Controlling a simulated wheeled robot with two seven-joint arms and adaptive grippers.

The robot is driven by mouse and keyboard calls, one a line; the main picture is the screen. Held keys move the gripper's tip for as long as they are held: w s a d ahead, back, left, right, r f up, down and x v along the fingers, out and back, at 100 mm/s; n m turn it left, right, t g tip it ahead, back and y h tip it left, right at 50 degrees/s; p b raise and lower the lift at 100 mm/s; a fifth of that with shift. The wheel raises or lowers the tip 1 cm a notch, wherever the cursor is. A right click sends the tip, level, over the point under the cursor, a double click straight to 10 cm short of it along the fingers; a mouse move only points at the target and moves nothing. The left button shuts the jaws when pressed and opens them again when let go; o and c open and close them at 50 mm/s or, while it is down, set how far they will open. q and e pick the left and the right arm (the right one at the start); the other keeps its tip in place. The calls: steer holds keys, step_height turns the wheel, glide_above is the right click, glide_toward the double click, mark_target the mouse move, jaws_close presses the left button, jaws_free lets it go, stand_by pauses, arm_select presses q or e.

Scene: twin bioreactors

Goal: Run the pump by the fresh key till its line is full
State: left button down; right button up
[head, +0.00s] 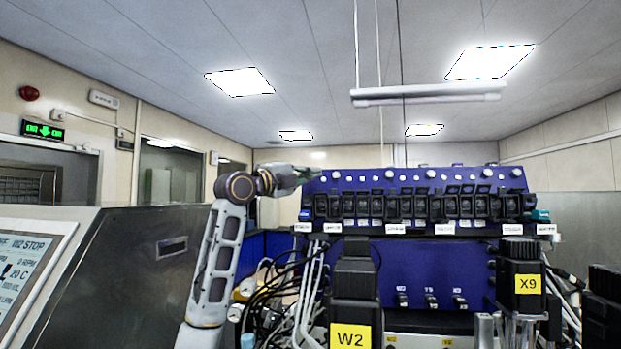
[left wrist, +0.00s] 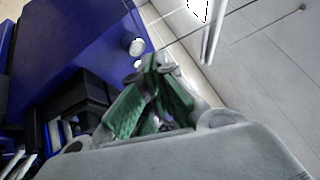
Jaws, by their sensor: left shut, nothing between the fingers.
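A blue pump rack (head: 345,262) stands ahead in the head view, with a row of black pump heads (head: 420,207). Pale round knobs (head: 390,174) run along its top edge, and white labels (head: 395,229) sit below the pumps. Their text is too small to read, so I cannot tell which key is the fresh one. My left gripper (head: 312,173) is at the rack's upper left end. In the left wrist view its green-padded fingers (left wrist: 152,66) are shut and empty, close to a white knob (left wrist: 137,46) on the blue face; contact is unclear. My right gripper is out of view.
Black motor tops marked W2 (head: 350,337) and X9 (head: 528,285) stand before the rack. Cables (head: 275,290) and white tubes hang at its left. A metal cabinet with a screen (head: 30,265) fills the lower left.

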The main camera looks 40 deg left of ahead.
arm_select(q)
steer(key=shift+s+d+r, duration=0.2)
steer(key=shift+s+d, duration=0.15)
steer(key=shift+s, duration=0.25)
steer(key=s+d+r, duration=0.1)
steer(key=s+d, duration=0.1)
steer(key=s, duration=0.3)
steer(key=shift+d+r, duration=0.3)
steer(key=shift+d, duration=0.1)
stand_by(0.4)
stand_by(0.4)
steer(key=shift+d, duration=0.1)
